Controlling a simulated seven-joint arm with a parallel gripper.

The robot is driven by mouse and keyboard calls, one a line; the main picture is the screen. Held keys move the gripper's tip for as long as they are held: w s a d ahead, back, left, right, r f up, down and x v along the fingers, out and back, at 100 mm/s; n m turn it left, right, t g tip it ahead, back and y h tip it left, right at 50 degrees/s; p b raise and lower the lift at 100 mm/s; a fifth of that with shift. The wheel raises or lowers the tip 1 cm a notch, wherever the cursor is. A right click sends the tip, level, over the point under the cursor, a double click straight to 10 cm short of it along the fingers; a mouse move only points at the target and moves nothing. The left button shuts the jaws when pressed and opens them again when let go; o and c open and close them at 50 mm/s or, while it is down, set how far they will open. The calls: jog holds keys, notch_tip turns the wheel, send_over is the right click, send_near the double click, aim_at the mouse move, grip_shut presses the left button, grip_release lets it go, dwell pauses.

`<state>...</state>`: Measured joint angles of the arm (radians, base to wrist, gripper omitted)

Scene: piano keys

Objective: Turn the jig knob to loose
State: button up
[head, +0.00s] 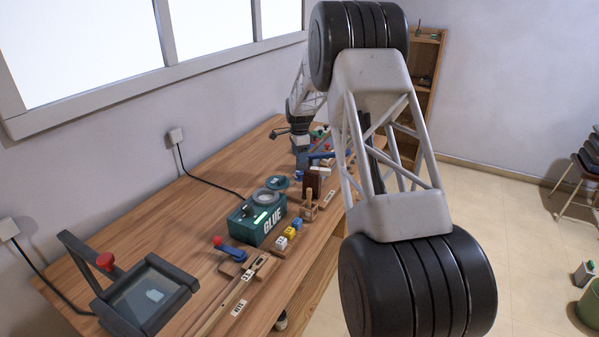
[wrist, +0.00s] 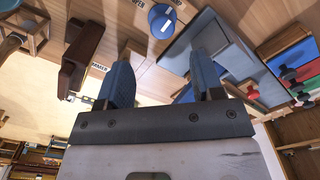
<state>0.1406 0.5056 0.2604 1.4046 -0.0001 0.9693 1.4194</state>
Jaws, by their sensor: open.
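My gripper (wrist: 162,72) shows in the wrist view with its two blue-grey fingers apart and nothing visible between them. In the head view my gripper (head: 299,138) is over the far part of the bench, partly hidden. No knob is clearly marked as the jig knob. In the head view a blue lever with a red knob (head: 217,241) sits on a wooden base at the near part of the bench. I cannot tell whether either is the jig knob.
The wooden bench (head: 210,195) carries a green glue box (head: 265,220), several small coloured blocks and a dark glass-topped frame (head: 150,297) with a red knob. In the wrist view, a brown wooden piece (wrist: 75,60) is left of the fingers and coloured bins (wrist: 290,62) are right.

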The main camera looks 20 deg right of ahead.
aim_at(299, 172)
jog(key=shift+w+d+f, duration=0.1)
jog(key=shift+w+f, duration=0.1)
jog(key=shift+f, duration=0.1)
jog(key=shift+f, duration=3.85)
jog(key=shift+c, duration=0.4)
jog(key=c, duration=0.8)
jog(key=shift+c, duration=0.2)
